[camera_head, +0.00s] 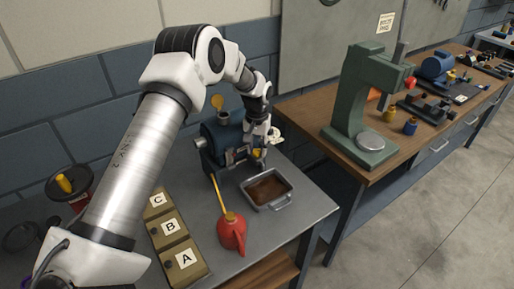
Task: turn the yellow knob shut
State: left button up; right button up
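The blue casing (218,136) stands on the grey bench near the wall. A small yellow part (257,153), which may be the yellow knob, shows at its front right. A yellow funnel-like piece (217,102) sticks up on top. My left arm reaches over from the left, and its gripper (262,142) points down at the right side of the casing, close to the front yellow part. The fingers are small and partly hidden, so contact and opening are unclear. My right gripper is out of view.
A metal tray (287,202) with brown liquid sits in front of the casing. A red oil can (232,234) with a yellow spout and boxes marked A, B and C (170,228) stand nearby. A green press (352,115) stands on the wooden bench at right.

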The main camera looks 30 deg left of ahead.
aim_at(258, 151)
pick_arm(q)
jog(key=shift+o, duration=1.2)
jog(key=shift+w+d, duration=0.1)
jog(key=shift+r, duration=0.15)
jog(key=shift+w+r, duration=0.1)
jog(key=shift+r, duration=0.15)
notch_tip(258, 151, up, 7)
jog(key=shift+r, duration=0.1)
